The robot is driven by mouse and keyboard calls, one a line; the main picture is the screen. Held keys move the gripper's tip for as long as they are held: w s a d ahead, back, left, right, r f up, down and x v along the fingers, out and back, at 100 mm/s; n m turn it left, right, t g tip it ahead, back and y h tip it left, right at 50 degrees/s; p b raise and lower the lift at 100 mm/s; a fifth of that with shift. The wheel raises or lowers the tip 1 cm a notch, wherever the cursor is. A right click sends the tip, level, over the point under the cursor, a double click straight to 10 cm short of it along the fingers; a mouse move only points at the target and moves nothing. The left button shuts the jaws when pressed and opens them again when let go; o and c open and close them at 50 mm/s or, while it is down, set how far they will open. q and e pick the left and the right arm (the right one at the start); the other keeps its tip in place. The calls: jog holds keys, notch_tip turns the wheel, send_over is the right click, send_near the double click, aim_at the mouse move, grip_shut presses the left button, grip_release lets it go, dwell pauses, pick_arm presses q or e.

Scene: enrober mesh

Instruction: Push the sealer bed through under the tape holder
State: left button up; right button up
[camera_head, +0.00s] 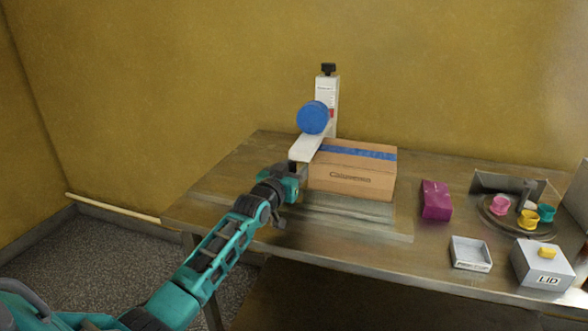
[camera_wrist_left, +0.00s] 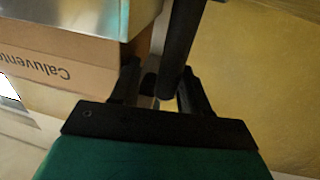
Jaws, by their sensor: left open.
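The tape holder (camera_head: 326,98) is a white upright column with a black knob on top and a blue tape roll (camera_head: 313,117) at its side. A pale bar (camera_head: 306,148), which may be part of the sealer bed, runs below the roll. A cardboard box (camera_head: 350,181) with a blue strip across its top is beside it; its printed side also shows in the left wrist view (camera_wrist_left: 50,65). My left gripper (camera_head: 290,179) is open at the box's left end. In the left wrist view, a dark post (camera_wrist_left: 183,45) reaches between or just beyond the fingers (camera_wrist_left: 160,88); contact is unclear. My right gripper is out of view.
The wooden table (camera_head: 400,240) also holds a purple block (camera_head: 436,200), a small open grey box (camera_head: 470,253), a box marked LID (camera_head: 542,265) and a round tray (camera_head: 507,220) with coloured cups. The table's front centre is bare.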

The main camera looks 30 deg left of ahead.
pick_arm(q)
jog(key=shift+a, duration=0.1)
jog(key=s+d, duration=0.1)
jog(key=s, duration=1.2)
jog(key=shift+p, duration=0.45)
jog(key=shift+d+f, duration=0.1)
jog(key=s+d+f+m+g+h, duration=0.2)
jog(key=s+d+f+g, duration=0.5)
jog(key=s+d+f, duration=0.4)
jog(key=s+d+f+g, duration=0.15)
jog(key=s+g, duration=0.25)
jog(key=s, duration=0.5)
jog(key=s+d+f+g, duration=0.1)
jog(key=s+d+g, duration=0.2)
jog(key=s, duration=0.5)
jog(key=w+d+f+m+t+h, duration=0.1)
jog(key=w+d+f+t, duration=0.2)
jog(key=w+f+t, duration=0.3)
notch_tip(320, 180, down, 3)
jog(key=shift+w+f+t, duration=0.1)
jog(key=shift+w+t, duration=0.3)
jog(key=shift+w, duration=0.05)
